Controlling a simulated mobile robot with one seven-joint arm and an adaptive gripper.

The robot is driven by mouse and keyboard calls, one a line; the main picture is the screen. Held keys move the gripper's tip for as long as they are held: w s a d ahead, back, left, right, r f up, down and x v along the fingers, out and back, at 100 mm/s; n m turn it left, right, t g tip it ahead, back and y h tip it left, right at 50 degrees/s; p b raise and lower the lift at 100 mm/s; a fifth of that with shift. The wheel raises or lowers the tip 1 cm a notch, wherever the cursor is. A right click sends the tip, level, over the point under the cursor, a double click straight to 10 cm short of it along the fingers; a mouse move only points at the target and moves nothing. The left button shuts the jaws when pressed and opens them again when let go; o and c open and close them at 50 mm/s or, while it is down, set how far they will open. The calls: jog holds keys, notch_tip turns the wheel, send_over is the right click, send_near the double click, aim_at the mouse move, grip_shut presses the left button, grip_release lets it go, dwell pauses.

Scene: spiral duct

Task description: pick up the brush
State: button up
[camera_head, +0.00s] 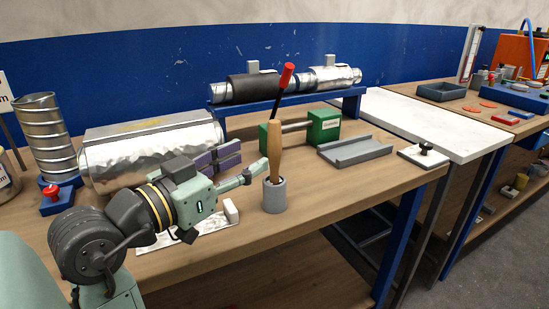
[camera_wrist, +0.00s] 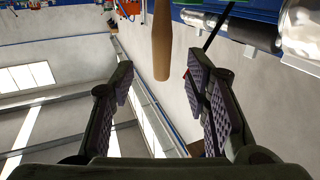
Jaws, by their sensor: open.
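The brush (camera_head: 273,150) stands upright, wooden handle up, in a small grey cup (camera_head: 275,196) near the table's front edge. Its lower end is hidden in the cup. In the wrist view, its handle (camera_wrist: 162,42) shows between the fingers' lines, with its rounded end towards the gripper. My gripper (camera_head: 252,157) is open and empty, just left of the handle, with its fingers pointing right towards it. The wrist view shows the two dark, ridged finger pads spread apart (camera_wrist: 160,82). I cannot tell whether a finger touches the handle.
Green blocks (camera_head: 323,126) and a blue stand (camera_head: 350,101) with metal duct are behind. A large silver duct (camera_head: 150,155) lies behind my arm. A grey tray (camera_head: 355,150) is at right. Bare tabletop lies right of the cup.

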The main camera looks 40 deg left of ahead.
aim_at(270, 146)
jog(key=w+p, duration=0.2)
jog(key=w, duration=0.6)
jog(key=shift+w+a+p, duration=0.1)
jog(key=shift+w+p, duration=0.3)
jog(key=shift+c, duration=0.4)
grip_shut()
